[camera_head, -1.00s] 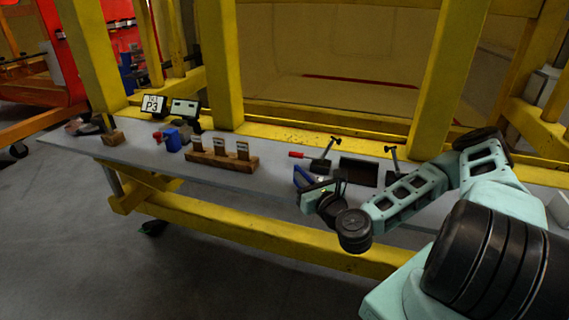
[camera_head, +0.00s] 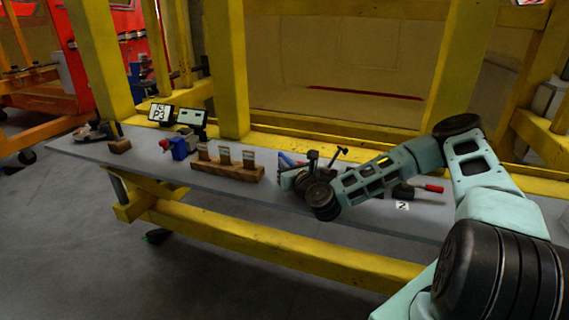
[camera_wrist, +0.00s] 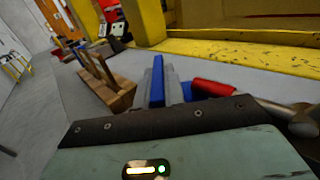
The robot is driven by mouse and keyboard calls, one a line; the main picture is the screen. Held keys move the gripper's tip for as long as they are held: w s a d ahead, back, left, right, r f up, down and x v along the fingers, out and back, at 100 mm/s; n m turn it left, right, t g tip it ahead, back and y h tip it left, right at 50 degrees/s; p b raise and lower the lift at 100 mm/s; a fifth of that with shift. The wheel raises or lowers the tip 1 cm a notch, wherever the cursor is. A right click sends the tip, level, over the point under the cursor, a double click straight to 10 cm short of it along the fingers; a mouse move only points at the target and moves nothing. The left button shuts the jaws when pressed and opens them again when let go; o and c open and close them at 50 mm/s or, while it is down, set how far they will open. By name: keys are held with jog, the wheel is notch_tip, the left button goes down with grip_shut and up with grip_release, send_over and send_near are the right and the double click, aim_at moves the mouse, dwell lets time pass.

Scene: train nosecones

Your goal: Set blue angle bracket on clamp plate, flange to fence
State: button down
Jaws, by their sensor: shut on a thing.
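The blue angle bracket (camera_head: 286,160) is in the jaws of my gripper (camera_head: 288,180), over the grey bench right of the wooden block. In the wrist view, a blue strip of the bracket (camera_wrist: 157,82) stands between the grey fingers of my gripper (camera_wrist: 161,84). Another blue patch lies just right of the fingers, beside a red handle (camera_wrist: 212,88). A black clamp spindle with a T-bar (camera_head: 339,152) rises just behind my wrist. My gripper and forearm cover the clamp plate and fence, so I cannot tell whether the bracket touches them.
A wooden block with several upright pieces (camera_head: 228,170) stands left of my gripper. Further left are a blue vise (camera_head: 180,147) and dark-framed signs (camera_head: 161,113). A second red handle (camera_head: 433,188) and a "2" label (camera_head: 401,205) lie right of my forearm. Yellow posts rise behind.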

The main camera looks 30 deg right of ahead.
jog(key=shift+w+f+p, duration=0.3)
jog(key=shift+w+f, duration=0.15)
jog(key=shift+w, duration=0.3)
jog(key=shift+d+f, duration=0.1)
jog(key=shift+f, duration=0.2)
jog(key=shift+f, duration=0.15)
jog(key=c, duration=1.5)
grip_release()
